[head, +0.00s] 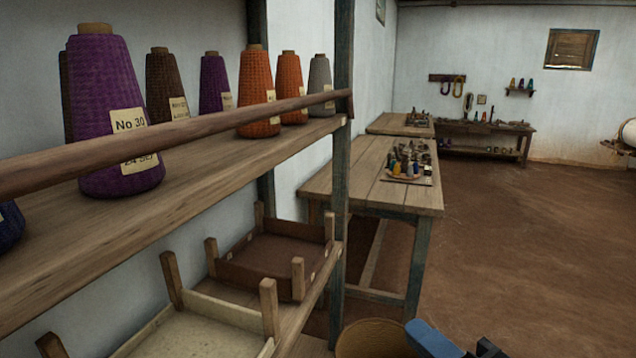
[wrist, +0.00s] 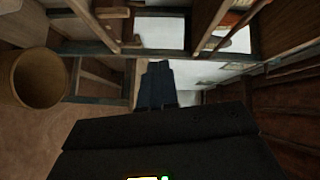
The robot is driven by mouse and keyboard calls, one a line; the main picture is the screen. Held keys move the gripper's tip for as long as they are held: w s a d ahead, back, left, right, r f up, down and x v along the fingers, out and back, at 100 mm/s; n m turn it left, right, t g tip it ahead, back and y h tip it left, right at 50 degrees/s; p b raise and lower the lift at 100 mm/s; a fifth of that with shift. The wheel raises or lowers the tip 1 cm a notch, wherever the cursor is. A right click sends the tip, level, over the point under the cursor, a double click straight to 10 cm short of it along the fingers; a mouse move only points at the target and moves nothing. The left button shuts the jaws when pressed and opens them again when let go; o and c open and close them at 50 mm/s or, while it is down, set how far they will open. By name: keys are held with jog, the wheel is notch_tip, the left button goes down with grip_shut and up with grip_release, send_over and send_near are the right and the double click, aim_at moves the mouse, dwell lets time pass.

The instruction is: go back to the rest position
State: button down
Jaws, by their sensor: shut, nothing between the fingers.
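My gripper (wrist: 159,68) shows in the wrist view with its dark fingers together and nothing between them. The fingers point towards the wooden shelf rack and a pale gap between its members. I cannot tell their exact distance from the rack. In the head view only a blue and black piece of my arm shows at the bottom edge, and the fingertips are out of frame.
A shelf (head: 190,185) with purple (head: 108,115), brown, orange and grey yarn cones stands left, with a rail in front. Wooden trays (head: 225,312) lie below. A woven basket (head: 372,338) stands by the post; it also shows in the wrist view (wrist: 22,85). Right floor is clear.

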jog(key=s+d+f+n+h, duration=0.1)
jog(key=s+d+f+h, duration=0.2)
jog(key=s+f, duration=0.4)
jog(key=s+d+f+n+h, duration=0.2)
jog(key=s+d+f+h, duration=0.15)
jog(key=s, duration=0.55)
jog(key=s+d+r+n+h, duration=0.1)
jog(key=s+n, duration=0.6)
jog(key=s, duration=1)
jog(key=shift+s+d+r+n+g, duration=0.15)
jog(key=shift+s+d+n+g, duration=0.15)
jog(key=shift+d, duration=0.25)
